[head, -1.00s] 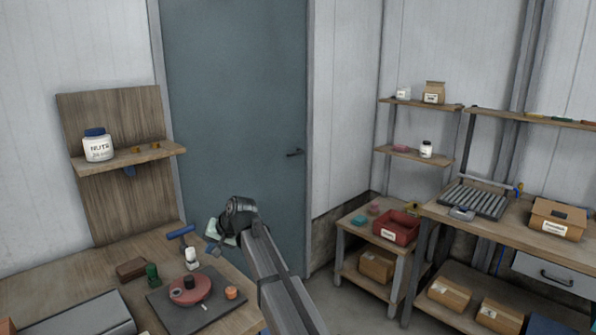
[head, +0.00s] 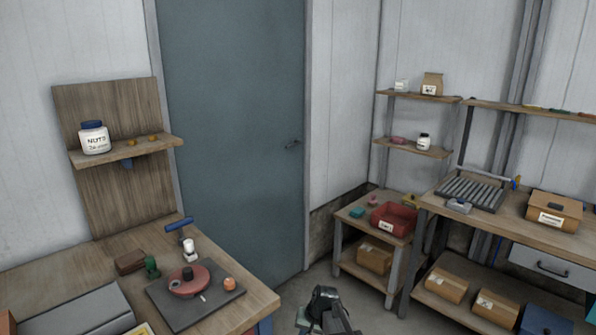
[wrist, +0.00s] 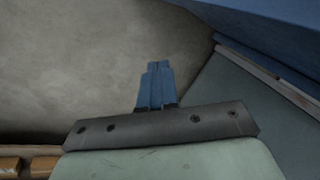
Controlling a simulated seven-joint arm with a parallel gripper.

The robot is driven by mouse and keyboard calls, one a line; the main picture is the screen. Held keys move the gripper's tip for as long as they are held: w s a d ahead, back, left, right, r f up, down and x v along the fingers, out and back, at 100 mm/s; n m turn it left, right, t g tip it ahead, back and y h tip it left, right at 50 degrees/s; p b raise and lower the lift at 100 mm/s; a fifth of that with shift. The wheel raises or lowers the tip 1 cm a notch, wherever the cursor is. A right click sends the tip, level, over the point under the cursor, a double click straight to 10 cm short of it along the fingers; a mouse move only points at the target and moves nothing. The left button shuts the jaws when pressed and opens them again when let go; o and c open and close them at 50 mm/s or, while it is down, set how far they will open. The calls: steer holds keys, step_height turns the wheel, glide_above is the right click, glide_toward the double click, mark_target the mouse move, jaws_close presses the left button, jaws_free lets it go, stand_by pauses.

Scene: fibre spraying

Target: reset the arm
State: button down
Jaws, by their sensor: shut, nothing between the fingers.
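My gripper shows in the wrist view (wrist: 154,85), its blue fingers together with nothing between them. In the head view my arm's dark end is at the bottom middle, in front of the floor and to the right of the left workbench (head: 75,260). The fingers cannot be made out there. The gripper touches no object that I can see.
On the left workbench lie a dark mat (head: 180,313) with a red round piece (head: 189,281), a blue-handled tool (head: 179,223) and a grey case (head: 75,312). A low stand with a red bin (head: 394,218) and a right workbench (head: 480,215) stand at the right. Floor between is clear.

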steer(key=s+d+f+g+h, duration=0.15)
steer(key=s+d+f, duration=0.35)
steer(key=s+f, duration=0.5)
steer(key=s+d+f+g+h, duration=0.15)
steer(key=s+d+f, duration=0.25)
steer(key=s+f, duration=0.55)
steer(key=s+d+f+g, duration=0.2)
steer(key=s+d, duration=0.1)
steer(key=s, duration=1)
steer(key=s+d+f+n+g, duration=0.1)
steer(key=s+d+g, duration=0.2)
steer(key=s, duration=1.1)
steer(key=shift+d+f+h, duration=0.15)
steer(key=shift+f+h, duration=0.15)
steer(key=shift+f, duration=0.1)
